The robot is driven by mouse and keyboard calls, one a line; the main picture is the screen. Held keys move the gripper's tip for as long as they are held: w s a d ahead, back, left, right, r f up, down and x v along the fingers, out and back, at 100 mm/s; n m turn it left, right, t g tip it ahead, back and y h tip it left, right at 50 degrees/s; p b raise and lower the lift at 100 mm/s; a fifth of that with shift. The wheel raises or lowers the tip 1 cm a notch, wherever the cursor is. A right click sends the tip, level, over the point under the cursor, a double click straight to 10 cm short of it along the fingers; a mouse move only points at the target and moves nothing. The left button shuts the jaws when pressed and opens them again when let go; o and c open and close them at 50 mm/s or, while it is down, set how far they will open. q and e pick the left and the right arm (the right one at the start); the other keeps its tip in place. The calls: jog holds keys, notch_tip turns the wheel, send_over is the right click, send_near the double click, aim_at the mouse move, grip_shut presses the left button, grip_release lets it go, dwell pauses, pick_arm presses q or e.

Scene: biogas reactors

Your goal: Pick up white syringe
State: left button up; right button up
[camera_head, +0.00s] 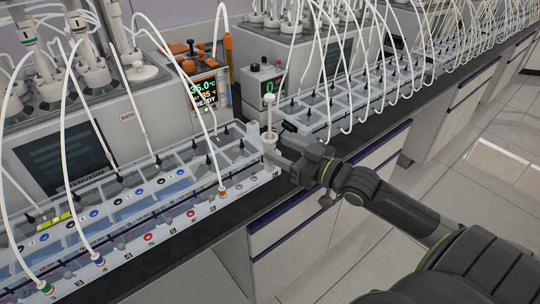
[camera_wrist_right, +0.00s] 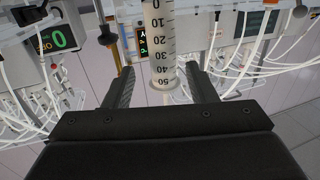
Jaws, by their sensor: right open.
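The white syringe (camera_head: 269,142) stands upright at the right end of the near rack in the head view. In the right wrist view its clear barrel with black graduation marks (camera_wrist_right: 160,45) shows between the two fingers. My right gripper (camera_head: 278,158) is at the syringe, coming from the right side. In the right wrist view the gripper (camera_wrist_right: 161,72) is open, with one finger on each side of the barrel and gaps showing. My left gripper is not in view.
The grey near rack (camera_head: 150,215) with numbered slots lies left of the gripper, and a second rack (camera_head: 350,105) stretches behind to the right. White tubes arch over both. A controller with a lit display (camera_head: 205,92) stands behind. The aisle floor (camera_head: 470,190) is clear.

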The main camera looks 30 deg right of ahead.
aim_at(270, 107)
jog(key=shift+b+x, duration=0.35)
jog(key=shift+x, duration=1.6)
jog(key=shift+a, duration=0.15)
jog(key=shift+s, duration=0.1)
jog(key=c, duration=1)
jog(key=shift+o, duration=0.2)
notch_tip(270, 107, up, 10)
jog(key=p, duration=0.3)
jog(key=shift+r+p, duration=0.25)
jog(key=shift+p, duration=0.15)
jog(key=shift+r+p, duration=1.3)
jog(key=shift+p, duration=0.2)
